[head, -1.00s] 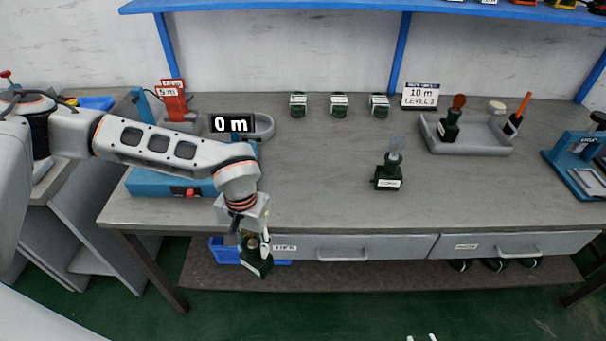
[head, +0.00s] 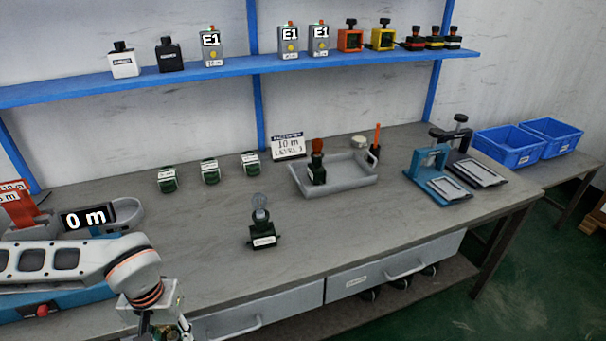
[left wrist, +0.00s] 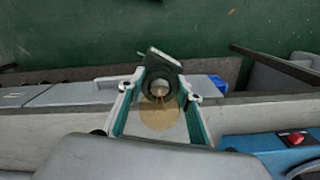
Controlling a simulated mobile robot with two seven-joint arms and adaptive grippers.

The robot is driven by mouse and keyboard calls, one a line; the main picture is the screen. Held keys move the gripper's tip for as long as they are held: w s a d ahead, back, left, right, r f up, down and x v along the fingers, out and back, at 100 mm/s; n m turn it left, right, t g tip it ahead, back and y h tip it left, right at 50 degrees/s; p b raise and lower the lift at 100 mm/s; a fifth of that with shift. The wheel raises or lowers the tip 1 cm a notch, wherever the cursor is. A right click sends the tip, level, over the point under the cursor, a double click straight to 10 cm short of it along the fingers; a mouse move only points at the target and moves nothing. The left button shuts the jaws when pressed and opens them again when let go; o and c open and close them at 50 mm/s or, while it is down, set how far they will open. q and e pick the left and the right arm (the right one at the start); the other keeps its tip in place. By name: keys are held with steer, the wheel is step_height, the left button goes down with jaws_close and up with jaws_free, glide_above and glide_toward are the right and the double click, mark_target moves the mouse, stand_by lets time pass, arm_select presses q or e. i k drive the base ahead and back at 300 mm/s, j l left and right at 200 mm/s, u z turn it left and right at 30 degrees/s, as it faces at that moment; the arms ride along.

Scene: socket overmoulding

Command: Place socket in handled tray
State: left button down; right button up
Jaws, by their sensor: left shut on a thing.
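My left gripper (head: 166,326) is at the bottom edge of the head view, in front of the bench and partly cut off. In the head view the socket is mostly cut off. The grey handled tray (head: 352,184) is on the bench, right of centre and well away from the gripper. My right gripper is not in view.
A black block with a clear bulb (head: 262,232) stands on the bench between gripper and tray. A blue press (head: 432,175) stands right of the tray. A blue shelf (head: 200,80) runs above.

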mark_target(351, 177)
steer(key=i+l, duration=0.1)
steer(key=l, duration=0.4)
steer(key=i+l, duration=0.1)
steer(key=l, duration=0.9)
steer(key=i+l, duration=0.15)
steer(key=l, duration=0.35)
steer(key=i+l, duration=0.1)
steer(key=l, duration=0.4)
